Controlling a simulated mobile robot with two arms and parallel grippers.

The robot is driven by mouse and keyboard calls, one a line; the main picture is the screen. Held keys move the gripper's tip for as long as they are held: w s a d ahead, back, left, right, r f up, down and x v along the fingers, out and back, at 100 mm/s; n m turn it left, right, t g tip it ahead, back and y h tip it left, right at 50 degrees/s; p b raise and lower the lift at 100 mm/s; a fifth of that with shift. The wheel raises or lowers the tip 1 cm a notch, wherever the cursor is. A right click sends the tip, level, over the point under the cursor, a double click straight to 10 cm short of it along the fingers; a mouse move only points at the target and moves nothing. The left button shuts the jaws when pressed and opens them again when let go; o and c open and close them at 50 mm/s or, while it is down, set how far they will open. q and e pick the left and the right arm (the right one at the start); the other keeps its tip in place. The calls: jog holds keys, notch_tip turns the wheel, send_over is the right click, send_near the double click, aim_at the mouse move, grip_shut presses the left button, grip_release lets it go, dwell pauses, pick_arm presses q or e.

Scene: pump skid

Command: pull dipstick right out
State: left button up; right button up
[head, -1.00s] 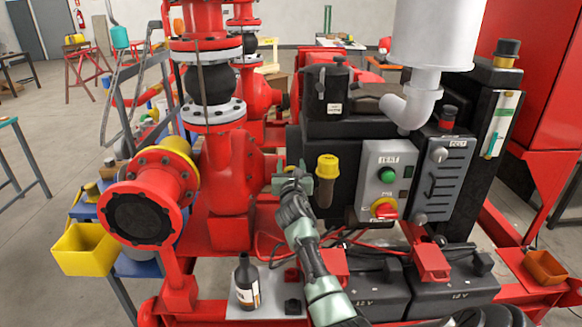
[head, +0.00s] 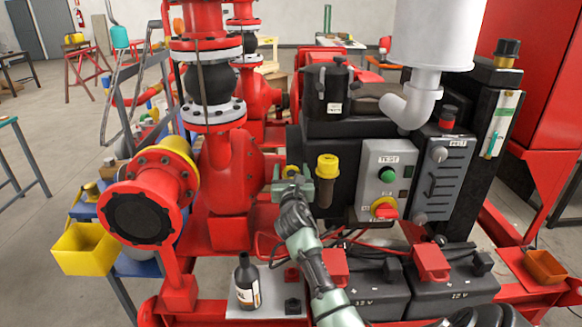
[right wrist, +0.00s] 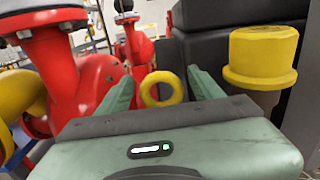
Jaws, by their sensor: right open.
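The dipstick shows as a yellow ring handle (right wrist: 162,90) in the right wrist view, in front of the dark engine block. In the head view the ring (head: 290,171) peeks out just above my right gripper (head: 291,184). My right gripper, also in the right wrist view (right wrist: 163,82), is open, with one green finger on each side of the ring. A gap shows between the ring and each finger. The dipstick's shaft and tube are hidden behind the gripper. My left gripper is in neither view.
A yellow-capped filler pipe (head: 327,168) stands close to the right of the gripper; its cap (right wrist: 262,55) looms in the wrist view. The red pump casing (head: 232,170) is to the left. A control box (head: 383,180), batteries and a dark bottle (head: 246,282) are nearby.

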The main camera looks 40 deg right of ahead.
jog(key=shift+v, duration=2.25)
